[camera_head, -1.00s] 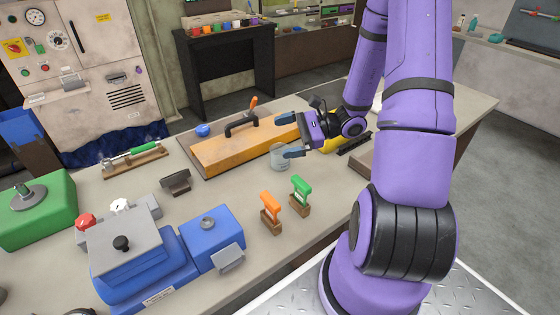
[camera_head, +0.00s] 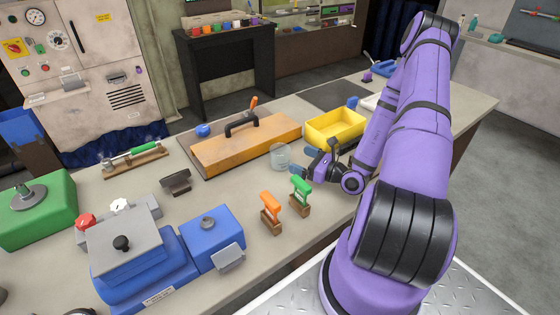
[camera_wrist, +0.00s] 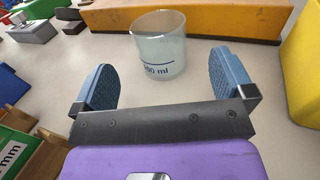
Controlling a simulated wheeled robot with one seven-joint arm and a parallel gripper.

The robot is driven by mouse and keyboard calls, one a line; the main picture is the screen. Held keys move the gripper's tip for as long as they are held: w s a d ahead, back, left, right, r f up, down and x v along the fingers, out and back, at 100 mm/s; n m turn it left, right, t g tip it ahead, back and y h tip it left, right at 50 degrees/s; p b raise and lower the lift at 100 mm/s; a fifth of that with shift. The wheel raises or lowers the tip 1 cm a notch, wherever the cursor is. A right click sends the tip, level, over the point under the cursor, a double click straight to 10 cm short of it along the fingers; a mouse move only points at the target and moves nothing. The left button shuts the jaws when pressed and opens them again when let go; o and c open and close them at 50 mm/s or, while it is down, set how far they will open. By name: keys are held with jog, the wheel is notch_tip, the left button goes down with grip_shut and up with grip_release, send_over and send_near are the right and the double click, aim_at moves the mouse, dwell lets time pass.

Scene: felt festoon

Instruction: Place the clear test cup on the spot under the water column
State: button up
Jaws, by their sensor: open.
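The clear test cup (camera_head: 280,156) stands upright on the bench, in front of the orange-yellow block's right part. In the wrist view the cup (camera_wrist: 160,46) shows a blue line and "ml" lettering. My gripper (camera_head: 302,163) is open, low over the bench at the cup's right. In the wrist view its two blue fingers (camera_wrist: 167,78) are spread, with the cup just beyond and between their tips. The fingers do not appear to touch it. I cannot make out a water column or a spot under it.
The orange-yellow block (camera_head: 245,145) with a black handle lies behind the cup. A yellow bin (camera_head: 335,127) stands to the right. Green-handled (camera_head: 300,195) and orange-handled (camera_head: 271,212) tools stand in front. A blue machine (camera_head: 150,265) is at front left. Bare bench lies left of the cup.

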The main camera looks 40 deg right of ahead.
aim_at(289, 154)
jog(key=shift+r+x, duration=0.2)
jog(key=shift+x, duration=3.65)
jog(key=shift+a, duration=0.1)
jog(key=shift+c, duration=0.5)
jog(key=c, duration=1)
jog(key=shift+r, duration=0.1)
